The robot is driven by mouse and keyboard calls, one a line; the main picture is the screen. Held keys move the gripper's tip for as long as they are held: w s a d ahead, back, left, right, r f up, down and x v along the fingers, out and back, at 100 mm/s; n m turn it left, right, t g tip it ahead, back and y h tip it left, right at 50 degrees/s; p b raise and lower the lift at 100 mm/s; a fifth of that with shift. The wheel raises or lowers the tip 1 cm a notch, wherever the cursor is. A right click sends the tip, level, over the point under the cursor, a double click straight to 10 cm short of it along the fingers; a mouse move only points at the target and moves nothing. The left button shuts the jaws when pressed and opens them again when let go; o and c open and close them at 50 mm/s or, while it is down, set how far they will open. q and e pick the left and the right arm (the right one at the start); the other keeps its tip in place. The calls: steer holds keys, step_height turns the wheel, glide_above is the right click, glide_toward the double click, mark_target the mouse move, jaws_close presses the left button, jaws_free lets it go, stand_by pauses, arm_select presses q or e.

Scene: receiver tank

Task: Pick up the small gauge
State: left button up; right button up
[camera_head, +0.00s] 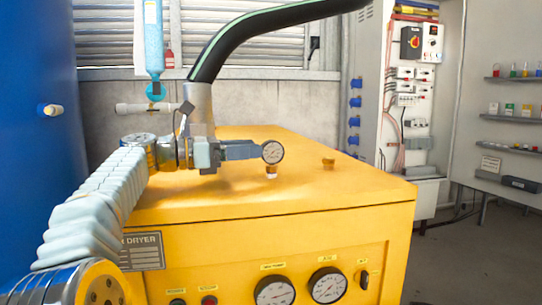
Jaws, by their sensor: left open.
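The small gauge (272,152) has a round white dial and a dark rim. It stands upright above the top of the yellow dryer cabinet (350,187), with a pale fitting under it. My left gripper (257,150) reaches in from the left, low over the cabinet top. Its grey fingers point right and end at the left edge of the gauge. It is open. I cannot tell whether the fingers touch the gauge or reach around it. My right gripper is not in view.
A brass-coloured port (328,162) sits on the cabinet top, right of the gauge. A thick black hose (240,38) rises from a grey metal fitting behind my arm. A blue tank (38,140) stands at the left. The cabinet's right top is mostly clear.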

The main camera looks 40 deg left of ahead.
mark_target(281, 145)
arm_select(q)
steer(key=x, duration=0.8)
steer(key=shift+p, duration=0.35)
steer(key=shift+s, duration=0.1)
jaws_close()
steer(key=shift+r, duration=0.15)
step_height(281, 145, up, 9)
steer(key=shift+r, duration=0.35)
